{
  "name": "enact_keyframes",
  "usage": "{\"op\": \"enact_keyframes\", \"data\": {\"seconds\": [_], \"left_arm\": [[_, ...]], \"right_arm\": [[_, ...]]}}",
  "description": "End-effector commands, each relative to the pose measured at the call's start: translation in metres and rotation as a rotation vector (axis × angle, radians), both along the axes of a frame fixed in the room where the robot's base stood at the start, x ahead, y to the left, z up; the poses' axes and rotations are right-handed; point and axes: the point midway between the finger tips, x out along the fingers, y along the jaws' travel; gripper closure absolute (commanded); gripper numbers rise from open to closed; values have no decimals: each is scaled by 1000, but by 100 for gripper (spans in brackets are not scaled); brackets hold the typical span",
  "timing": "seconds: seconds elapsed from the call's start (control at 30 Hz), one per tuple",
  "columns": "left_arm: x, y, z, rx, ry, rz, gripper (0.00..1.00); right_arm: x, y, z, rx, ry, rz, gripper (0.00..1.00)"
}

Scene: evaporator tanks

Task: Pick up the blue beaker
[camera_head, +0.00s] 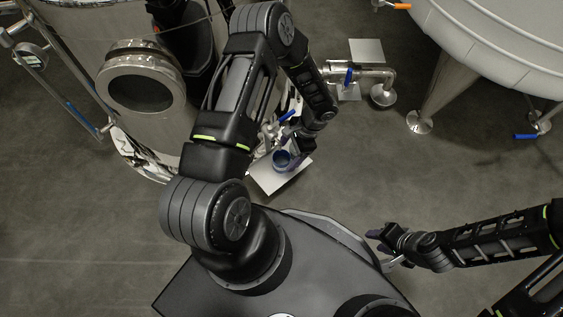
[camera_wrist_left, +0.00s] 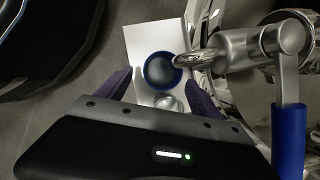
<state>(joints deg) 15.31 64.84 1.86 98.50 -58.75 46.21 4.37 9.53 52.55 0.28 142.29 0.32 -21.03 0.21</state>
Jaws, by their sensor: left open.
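The blue beaker (camera_head: 284,160) stands on a pale square plate (camera_head: 270,181) beside the steel tank, seen from above. In the left wrist view the beaker (camera_wrist_left: 161,70) shows a blue rim and a grey inside, under the end of a steel spout (camera_wrist_left: 190,62). My left gripper (camera_head: 290,147) is just above and beside the beaker. Its two dark purple fingers (camera_wrist_left: 158,92) are open, one on each side below the beaker in the wrist view; contact cannot be told. My right gripper (camera_head: 376,241) is away at the lower right, beside my base; its jaw opening is unclear.
A valve with a blue handle (camera_wrist_left: 289,140) and steel piping stand close to the right of the beaker in the wrist view. The large steel tank (camera_head: 120,50) is at the left. Another tank (camera_head: 500,40) stands at the upper right.

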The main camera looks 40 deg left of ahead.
Motion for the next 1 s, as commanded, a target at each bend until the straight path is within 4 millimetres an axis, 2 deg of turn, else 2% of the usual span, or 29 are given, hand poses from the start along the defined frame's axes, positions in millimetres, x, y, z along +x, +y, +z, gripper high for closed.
{"op": "enact_keyframes", "data": {"seconds": [0.23, 0.5, 0.6, 1.0], "left_arm": [[-2, 1, -5, 1, 1, 0, 24], [-14, 12, -40, -1, 2, 2, 24], [-16, 14, -46, -1, 1, -1, 24], [-16, 15, -47, 0, 0, 0, 24]], "right_arm": [[0, 0, -3, 0, -1, 0, 64], [3, 0, -21, -2, -9, -4, 64], [4, 1, -24, -2, -11, -5, 64], [4, 1, -23, -2, -11, -5, 64]]}}
